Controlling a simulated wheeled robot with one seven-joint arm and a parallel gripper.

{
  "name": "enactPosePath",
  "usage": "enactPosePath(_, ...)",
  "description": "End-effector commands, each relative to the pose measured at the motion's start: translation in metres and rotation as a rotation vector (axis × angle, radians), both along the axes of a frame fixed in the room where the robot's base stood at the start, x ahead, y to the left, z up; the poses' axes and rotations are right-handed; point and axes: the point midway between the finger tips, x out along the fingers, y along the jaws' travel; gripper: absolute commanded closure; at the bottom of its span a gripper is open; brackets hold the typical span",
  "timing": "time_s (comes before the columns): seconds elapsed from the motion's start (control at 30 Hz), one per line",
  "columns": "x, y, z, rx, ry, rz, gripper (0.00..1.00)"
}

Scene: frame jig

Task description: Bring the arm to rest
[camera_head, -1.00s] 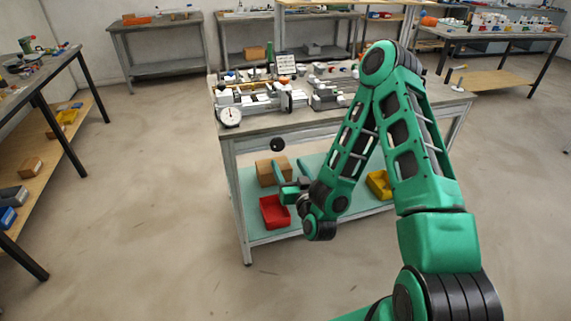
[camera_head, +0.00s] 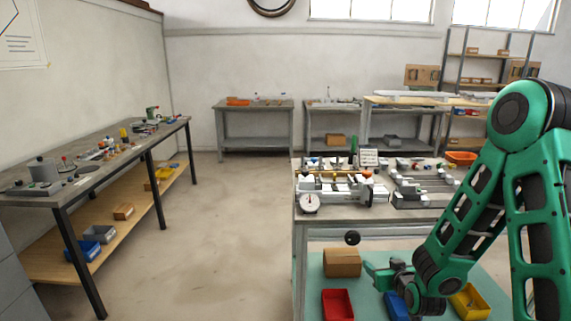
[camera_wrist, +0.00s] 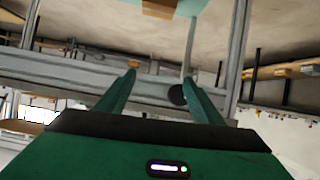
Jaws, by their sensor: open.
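My green arm (camera_head: 470,215) is folded at the right of the head view, elbow high and forearm sloping down to the left. My gripper (camera_head: 371,268) is in front of the middle workbench (camera_head: 315,222), below its top. In the wrist view my gripper (camera_wrist: 160,78) shows two green fingers spread apart with nothing between them. A round black knob (camera_head: 352,237) is at the bench front, and in the wrist view the knob (camera_wrist: 177,95) appears close beside the right finger. Whether they touch I cannot tell.
A dial gauge (camera_head: 309,203) and fixtures stand on the bench. Its lower shelf holds a cardboard box (camera_head: 342,262), a red bin (camera_head: 338,304), a blue bin (camera_head: 396,306) and a yellow bin (camera_head: 470,302). A side table (camera_head: 95,172) stands left. Floor (camera_head: 225,235) between is clear.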

Motion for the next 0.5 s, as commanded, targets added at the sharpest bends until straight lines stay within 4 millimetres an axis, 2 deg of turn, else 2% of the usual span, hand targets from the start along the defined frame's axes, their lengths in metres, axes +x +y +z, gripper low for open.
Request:
enactPosePath(0.17, -0.022, -0.042, 0.017, -0.063, 0.165, -0.058, 0.39)
enactPosePath(0.27, -0.042, -0.066, 0.027, -0.081, 0.261, -0.106, 0.39)
enactPosePath(0.5, -0.11, -0.115, 0.06, -0.076, 0.484, -0.245, 0.39)
